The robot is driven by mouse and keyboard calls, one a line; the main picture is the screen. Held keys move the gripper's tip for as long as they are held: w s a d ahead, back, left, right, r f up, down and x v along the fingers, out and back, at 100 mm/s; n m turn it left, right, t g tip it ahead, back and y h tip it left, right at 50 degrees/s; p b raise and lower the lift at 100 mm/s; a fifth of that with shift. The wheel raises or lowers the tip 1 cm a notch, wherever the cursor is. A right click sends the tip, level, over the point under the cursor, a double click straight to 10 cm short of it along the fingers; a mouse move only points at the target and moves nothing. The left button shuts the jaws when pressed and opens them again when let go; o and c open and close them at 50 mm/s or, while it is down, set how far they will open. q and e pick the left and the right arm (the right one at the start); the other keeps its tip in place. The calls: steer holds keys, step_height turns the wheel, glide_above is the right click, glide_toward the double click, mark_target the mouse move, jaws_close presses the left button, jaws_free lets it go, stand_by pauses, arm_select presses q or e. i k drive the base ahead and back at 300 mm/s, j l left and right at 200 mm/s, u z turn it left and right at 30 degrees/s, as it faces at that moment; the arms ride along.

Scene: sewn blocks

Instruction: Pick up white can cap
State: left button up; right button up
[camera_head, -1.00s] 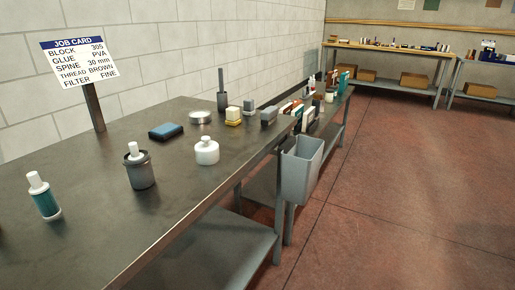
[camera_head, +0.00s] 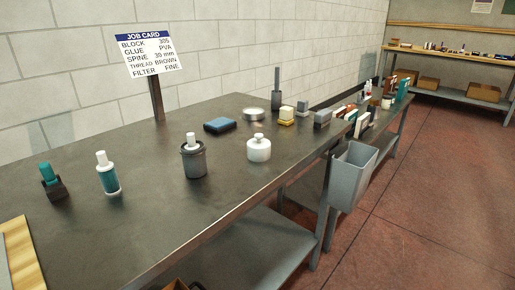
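A squat white can (camera_head: 259,152) stands upright on the dark metal bench (camera_head: 130,215), right of the middle of the head view. A small white cap (camera_head: 258,137) sits on top of it. Neither of my grippers shows in this view.
Left of the can stand a dark grey pot (camera_head: 194,164) with a white-topped bottle in it, a teal bottle (camera_head: 109,178) with a white top, and a teal-topped item (camera_head: 48,175) in a dark holder. A grey bin (camera_head: 352,175) hangs at the bench's front edge.

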mark_target(259, 148)
steer(key=i+l, duration=0.35)
steer(key=l, duration=0.15)
steer(key=i+l, duration=0.4)
steer(key=l, duration=0.1)
